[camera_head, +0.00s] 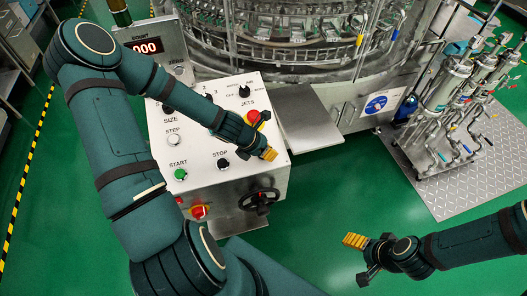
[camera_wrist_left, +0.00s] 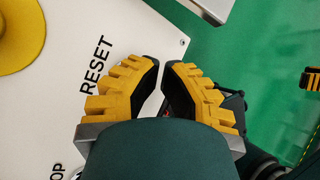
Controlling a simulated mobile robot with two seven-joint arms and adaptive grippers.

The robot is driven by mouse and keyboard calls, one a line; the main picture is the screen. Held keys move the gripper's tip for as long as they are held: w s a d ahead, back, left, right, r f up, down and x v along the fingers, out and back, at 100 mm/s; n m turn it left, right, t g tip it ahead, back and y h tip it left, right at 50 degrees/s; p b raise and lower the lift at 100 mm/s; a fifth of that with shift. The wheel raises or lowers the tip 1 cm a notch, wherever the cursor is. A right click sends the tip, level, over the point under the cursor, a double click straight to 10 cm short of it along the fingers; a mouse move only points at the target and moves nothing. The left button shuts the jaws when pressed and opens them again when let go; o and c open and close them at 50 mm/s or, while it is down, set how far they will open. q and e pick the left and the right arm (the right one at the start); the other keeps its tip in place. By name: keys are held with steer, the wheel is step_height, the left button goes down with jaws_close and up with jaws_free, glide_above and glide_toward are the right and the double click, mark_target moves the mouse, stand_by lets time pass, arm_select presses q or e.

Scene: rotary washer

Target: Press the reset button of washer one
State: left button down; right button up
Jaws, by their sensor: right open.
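The white control panel (camera_head: 205,165) fills the middle of the head view. My left gripper (camera_head: 268,153) is over its right edge, beside STOP and below a red knob with yellow (camera_head: 254,117). In the left wrist view, the RESET label (camera_wrist_left: 95,66) is left of the left gripper's fingers (camera_wrist_left: 158,65). Those fingertips lean toward each other with a narrow gap, and nothing shows between them. Contact with the panel cannot be told. My right gripper (camera_head: 360,260) is open and empty above the green floor.
A metal shelf (camera_head: 308,130) juts out right of the panel. The floor between panel and right arm is clear.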

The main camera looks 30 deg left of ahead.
arm_select(q)
steer(key=shift+s+d+r, duration=0.1)
steer(key=shift+r, duration=0.5)
steer(key=r+p, duration=0.2)
steer(key=r, duration=0.1)
steer(key=s+d+r+p, duration=0.1)
steer(key=shift+r, duration=0.4)
steer(key=shift+d, duration=0.1)
stand_by(0.5)
